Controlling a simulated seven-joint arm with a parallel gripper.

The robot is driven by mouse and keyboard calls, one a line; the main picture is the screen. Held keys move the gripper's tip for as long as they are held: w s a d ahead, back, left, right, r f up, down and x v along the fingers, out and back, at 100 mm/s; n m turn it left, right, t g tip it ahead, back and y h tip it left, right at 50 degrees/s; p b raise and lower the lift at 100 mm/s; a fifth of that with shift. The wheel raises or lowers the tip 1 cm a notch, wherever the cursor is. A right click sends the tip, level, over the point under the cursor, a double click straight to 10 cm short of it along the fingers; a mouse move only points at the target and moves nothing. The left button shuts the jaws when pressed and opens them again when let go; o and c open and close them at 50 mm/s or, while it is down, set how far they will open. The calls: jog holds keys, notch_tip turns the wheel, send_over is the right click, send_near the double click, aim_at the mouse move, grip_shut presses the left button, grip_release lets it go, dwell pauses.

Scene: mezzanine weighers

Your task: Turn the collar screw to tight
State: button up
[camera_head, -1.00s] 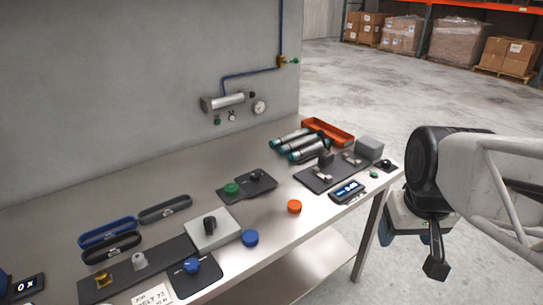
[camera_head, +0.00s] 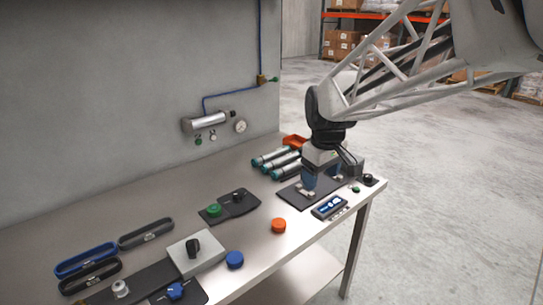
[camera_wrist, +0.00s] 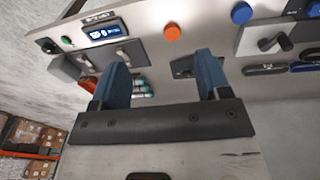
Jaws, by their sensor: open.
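No part is labelled as the collar screw, so I cannot tell which fitting it is. A black winged knob (camera_head: 193,247) stands on a light grey plate (camera_head: 208,256); it also shows in the wrist view (camera_wrist: 272,43). A black knob (camera_head: 238,194) sits on a dark plate mid-bench. My gripper (camera_head: 322,185) is over the dark mat (camera_head: 292,201) at the bench's right end, hiding part of it. In the wrist view its blue fingers (camera_wrist: 160,62) are apart with nothing held.
A display (camera_head: 329,207) lies at the front right edge. Green-ended cylinders (camera_head: 276,162) and an orange tray (camera_head: 294,141) are behind. Blue and black trays (camera_head: 86,261) lie left.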

jog(key=w+a+f+n, duration=0.2)
jog(key=w+a+f, duration=0.1)
jog(key=w+a, duration=0.35)
jog(key=w+a+f+n, duration=0.3)
jog(key=w+a, duration=0.2)
jog(key=w, duration=0.2)
jog(key=n+g, duration=0.1)
jog(key=n, duration=0.4)
send_over(238, 194)
notch_tip(238, 194, down, 11)
jog(key=shift+f, duration=0.1)
jog(key=shift+f, duration=0.1)
jog(key=shift+f, duration=3.8)
jog(key=c, duration=0.9)
